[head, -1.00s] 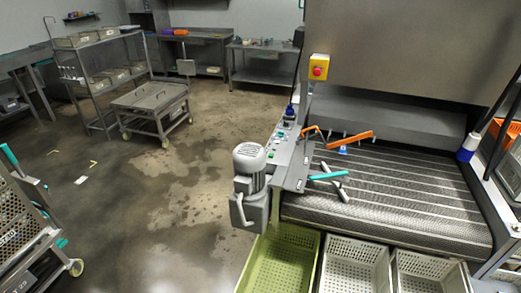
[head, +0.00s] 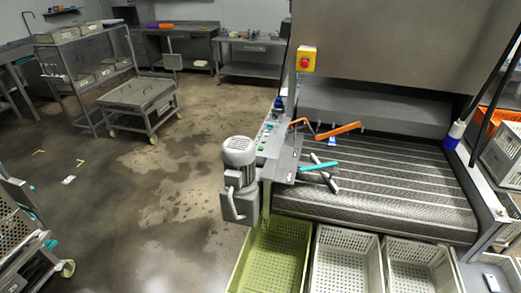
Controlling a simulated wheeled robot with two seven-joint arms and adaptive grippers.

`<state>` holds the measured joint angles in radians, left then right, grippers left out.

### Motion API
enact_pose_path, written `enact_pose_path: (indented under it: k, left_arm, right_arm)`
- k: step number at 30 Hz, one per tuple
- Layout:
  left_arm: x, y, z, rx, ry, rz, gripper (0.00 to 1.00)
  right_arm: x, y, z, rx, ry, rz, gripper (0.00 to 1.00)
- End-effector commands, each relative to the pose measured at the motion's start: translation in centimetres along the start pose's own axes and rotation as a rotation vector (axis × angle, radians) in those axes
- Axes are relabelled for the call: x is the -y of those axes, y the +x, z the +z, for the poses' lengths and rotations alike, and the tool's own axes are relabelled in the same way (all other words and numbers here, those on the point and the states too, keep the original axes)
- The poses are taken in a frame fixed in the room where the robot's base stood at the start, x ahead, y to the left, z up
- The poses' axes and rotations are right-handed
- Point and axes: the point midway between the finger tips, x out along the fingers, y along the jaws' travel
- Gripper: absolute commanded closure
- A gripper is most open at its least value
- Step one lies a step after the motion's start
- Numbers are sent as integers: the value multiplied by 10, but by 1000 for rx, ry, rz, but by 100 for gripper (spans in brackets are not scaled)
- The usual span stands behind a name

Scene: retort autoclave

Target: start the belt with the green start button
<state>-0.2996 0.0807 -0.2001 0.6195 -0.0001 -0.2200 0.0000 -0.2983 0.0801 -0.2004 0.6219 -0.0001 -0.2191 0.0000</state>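The belt (head: 385,185) is a dark, ribbed mesh conveyor at the right, under a large steel housing. Its control panel (head: 272,136) is a narrow grey strip along the belt's left side, with several small buttons. A small green button (head: 260,148) seems to show near the panel's front end; its label is too small to read. Neither of my grippers is in the head view.
A red emergency stop on a yellow box (head: 304,60) stands above the panel. A grey motor (head: 239,160) juts out at the belt's front left corner. A green crate (head: 245,265) and pale crates stand before the belt. Open wet floor (head: 160,205) lies to the left.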

Motion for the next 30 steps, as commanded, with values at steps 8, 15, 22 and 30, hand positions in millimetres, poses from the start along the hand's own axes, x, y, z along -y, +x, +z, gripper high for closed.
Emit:
enact_pose_path:
  k: [8, 15, 22, 30]
  left_arm:
    - [0, 0, -1, -1, 0, 0, 60]
    - [0, 0, -1, -1, 0, 0, 60]
    - [0, 0, -1, -1, 0, 0, 60]
    - [-1, 0, -1, -1, -1, 1, 60]
  right_arm:
    - [0, 0, 1, 2, 0, 0, 85]
    - [0, 0, 3, 4, 1, 0, 100]
    - [0, 0, 4, 5, 1, 0, 100]
    - [0, 0, 4, 6, 2, 0, 100]
